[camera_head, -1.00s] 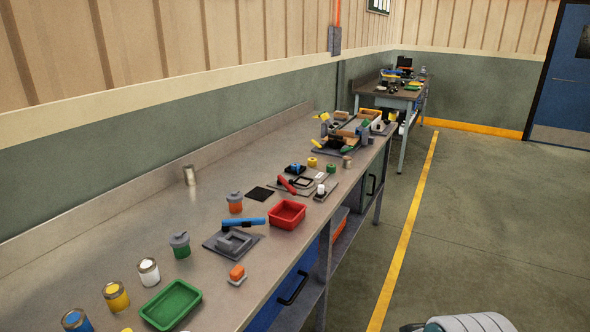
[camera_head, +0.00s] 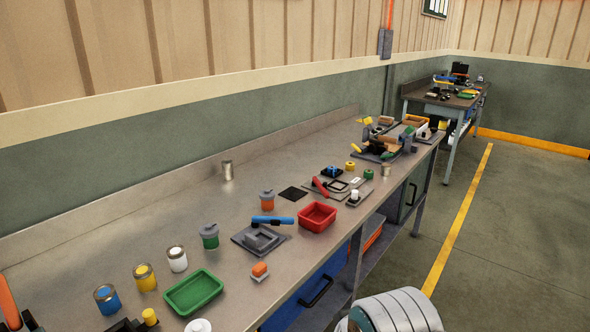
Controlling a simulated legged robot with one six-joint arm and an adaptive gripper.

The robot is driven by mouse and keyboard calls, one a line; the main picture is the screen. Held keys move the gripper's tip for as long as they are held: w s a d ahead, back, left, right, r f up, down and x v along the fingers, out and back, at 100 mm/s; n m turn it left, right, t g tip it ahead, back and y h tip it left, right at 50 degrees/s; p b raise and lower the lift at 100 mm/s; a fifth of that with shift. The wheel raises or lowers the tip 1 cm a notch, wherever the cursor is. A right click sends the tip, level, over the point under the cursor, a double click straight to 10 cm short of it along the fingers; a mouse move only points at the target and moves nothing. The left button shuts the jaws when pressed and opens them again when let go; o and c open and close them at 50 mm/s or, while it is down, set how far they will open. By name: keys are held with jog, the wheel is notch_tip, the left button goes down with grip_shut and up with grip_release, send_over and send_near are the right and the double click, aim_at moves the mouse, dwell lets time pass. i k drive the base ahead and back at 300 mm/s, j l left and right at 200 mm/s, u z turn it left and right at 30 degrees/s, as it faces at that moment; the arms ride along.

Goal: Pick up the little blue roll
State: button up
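A small blue item (camera_head: 332,171) sits on a black base on the long workbench (camera_head: 150,227), behind a red-handled tool. It may be the little blue roll, but it is too small to tell its shape. My gripper's fingers are not in view.
A red bin (camera_head: 317,216), a green tray (camera_head: 194,292) and several paint cans, including a blue one (camera_head: 107,299), stand on the bench. A drawer handle (camera_head: 317,291) sticks out in front. The floor right of the bench (camera_head: 520,240) is clear.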

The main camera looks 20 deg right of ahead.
aim_at(329, 168)
jog(key=i+l+u, duration=0.3)
jog(key=l, duration=0.25)
jog(key=i+l+u, duration=0.15)
jog(key=l, duration=0.2)
jog(key=i+l+u, duration=0.15)
jog(key=l, duration=0.2)
jog(key=i+l+u, duration=0.15)
jog(key=l, duration=0.2)
jog(key=i+l, duration=0.1)
jog(key=l, duration=0.25)
jog(key=i+l, duration=0.15)
jog(key=l, duration=0.25)
jog(key=i+l, duration=0.1)
jog(key=l, duration=0.25)
jog(key=i+l, duration=0.15)
jog(key=l, duration=0.2)
jog(key=i+l, duration=0.1)
jog(key=l, duration=0.25)
jog(key=i+l, duration=0.1)
jog(key=l, duration=0.3)
jog(key=i+j+u, duration=0.05)
